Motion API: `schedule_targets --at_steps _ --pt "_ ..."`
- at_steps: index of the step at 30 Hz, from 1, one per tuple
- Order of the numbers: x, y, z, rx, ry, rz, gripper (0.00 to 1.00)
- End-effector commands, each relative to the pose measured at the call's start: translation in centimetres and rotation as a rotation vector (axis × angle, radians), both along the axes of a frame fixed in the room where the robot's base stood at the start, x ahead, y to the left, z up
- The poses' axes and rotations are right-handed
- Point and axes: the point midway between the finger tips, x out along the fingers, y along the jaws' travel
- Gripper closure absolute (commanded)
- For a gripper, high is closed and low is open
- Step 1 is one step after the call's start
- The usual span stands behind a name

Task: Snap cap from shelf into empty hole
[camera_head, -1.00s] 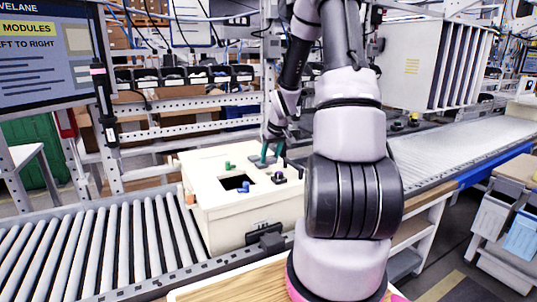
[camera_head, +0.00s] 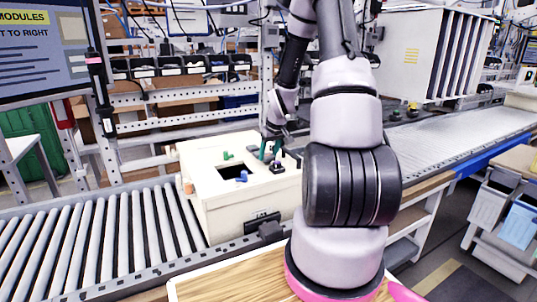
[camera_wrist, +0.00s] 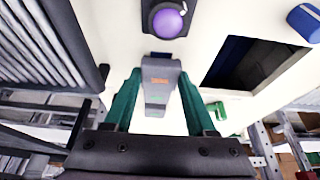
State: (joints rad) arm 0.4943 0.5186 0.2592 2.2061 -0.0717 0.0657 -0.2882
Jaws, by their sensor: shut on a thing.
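My gripper (camera_head: 270,150) is above the far right part of the cream box's top (camera_head: 215,150). In the wrist view its green fingers (camera_wrist: 160,98) are shut on a grey piece (camera_wrist: 157,72) with small orange and green marks; I cannot tell whether this is the cap. Whether the piece touches the box top is unclear. A dark rectangular hole (camera_head: 231,174) opens in the box top; in the wrist view the hole (camera_wrist: 245,65) lies right of the fingers and looks empty. The gripper partly hides the box's far corner.
A purple knob on a black base (camera_wrist: 167,20) stands close ahead of the grey piece. A blue cylinder (camera_head: 242,177) and a green part (camera_head: 228,156) sit beside the hole. The box stands on a roller conveyor (camera_head: 110,240). A metal rack (camera_head: 180,130) runs behind it.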

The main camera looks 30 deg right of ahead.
Motion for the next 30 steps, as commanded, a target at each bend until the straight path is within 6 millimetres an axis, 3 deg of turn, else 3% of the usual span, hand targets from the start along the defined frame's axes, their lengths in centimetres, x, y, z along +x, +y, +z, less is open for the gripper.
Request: schedule_targets --at_steps 30 --pt "0.00 0.00 -0.89 0.000 0.000 0.000 1.00"
